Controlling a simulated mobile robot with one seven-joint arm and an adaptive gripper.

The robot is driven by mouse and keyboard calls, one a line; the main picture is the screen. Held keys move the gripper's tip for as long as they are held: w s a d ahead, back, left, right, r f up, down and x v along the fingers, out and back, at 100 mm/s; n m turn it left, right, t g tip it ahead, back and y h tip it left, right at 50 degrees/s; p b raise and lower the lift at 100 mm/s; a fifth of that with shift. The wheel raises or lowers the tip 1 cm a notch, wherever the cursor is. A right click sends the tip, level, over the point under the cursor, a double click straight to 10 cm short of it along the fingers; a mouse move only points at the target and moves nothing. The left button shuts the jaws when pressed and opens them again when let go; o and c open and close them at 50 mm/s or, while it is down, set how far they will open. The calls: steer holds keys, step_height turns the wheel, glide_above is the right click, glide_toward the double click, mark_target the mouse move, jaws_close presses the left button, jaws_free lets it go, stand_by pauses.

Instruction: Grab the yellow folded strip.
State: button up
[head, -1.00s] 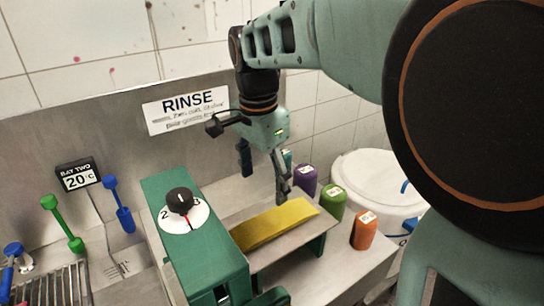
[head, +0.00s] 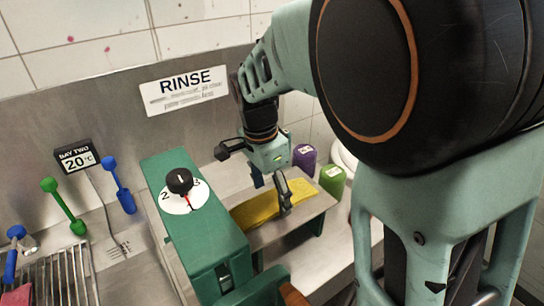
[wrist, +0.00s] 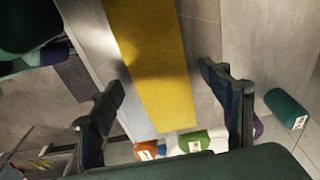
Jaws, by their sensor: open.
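The yellow folded strip (head: 258,211) lies flat on a grey metal shelf (head: 262,238) beside the green machine in the head view. In the wrist view the strip (wrist: 150,45) runs from the top edge down between my two fingers. My gripper (head: 271,190) is open and points down at the strip, with one finger overlapping the strip's near side in the head view. In the wrist view the fingers of my gripper (wrist: 160,80) are spread either side of the strip, apart from it. The exact height above the strip is hard to tell.
The green machine with a dial (head: 180,181) stands just left of the strip. Purple (head: 304,156) and green (head: 332,180) containers stand right of the shelf. An orange one (wrist: 146,150) shows in the wrist view. A wall with a RINSE sign (head: 184,90) is behind.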

steer(key=shift+f, duration=0.4)
steer(key=shift+c, duration=0.3)
steer(key=c, duration=1.2)
